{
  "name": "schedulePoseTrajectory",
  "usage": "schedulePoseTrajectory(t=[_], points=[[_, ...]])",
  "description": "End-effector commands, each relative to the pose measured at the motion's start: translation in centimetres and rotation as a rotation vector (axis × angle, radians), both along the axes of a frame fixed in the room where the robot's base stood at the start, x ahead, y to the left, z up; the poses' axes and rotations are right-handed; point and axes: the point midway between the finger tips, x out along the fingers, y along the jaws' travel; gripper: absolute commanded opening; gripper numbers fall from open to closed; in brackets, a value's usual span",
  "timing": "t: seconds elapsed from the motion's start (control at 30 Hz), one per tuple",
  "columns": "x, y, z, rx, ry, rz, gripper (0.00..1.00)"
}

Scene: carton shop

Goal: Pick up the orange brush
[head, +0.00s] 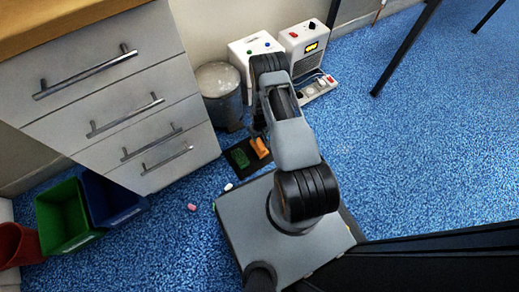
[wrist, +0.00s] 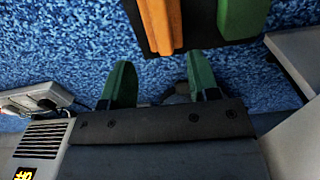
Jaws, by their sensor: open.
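The orange brush (head: 260,147) lies on a dark mat or tray (head: 250,170) on the blue carpet, beside a green item (head: 239,158). In the wrist view the brush (wrist: 160,25) is at the top, cut off by the frame edge, with the green item (wrist: 240,18) to its right. The brush is beyond the fingertips, roughly in line with the gap, and not touched. In the head view my arm hides most of the gripper.
A grey drawer cabinet (head: 120,95) stands to the left and a metal bin (head: 221,95) behind the mat. White devices (head: 303,48) and a power strip (head: 319,88) are behind my arm. Green (head: 62,215) and blue (head: 112,200) bins stand front left. Open carpet lies right.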

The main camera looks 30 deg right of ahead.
Motion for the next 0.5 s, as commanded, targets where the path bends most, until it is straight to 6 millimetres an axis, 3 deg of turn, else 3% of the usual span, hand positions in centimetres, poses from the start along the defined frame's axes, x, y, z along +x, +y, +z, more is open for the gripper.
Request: schedulePoseTrajectory(t=[0.03, 0.2, 0.5], points=[[0.0, 0.0, -1.3, 0.000, 0.000, 0.000, 0.55], [0.0, 0.0, -3.5, 0.000, 0.000, 0.000, 0.55], [0.1, 0.0, -4.7, 0.000, -0.001, 0.000, 0.55]])
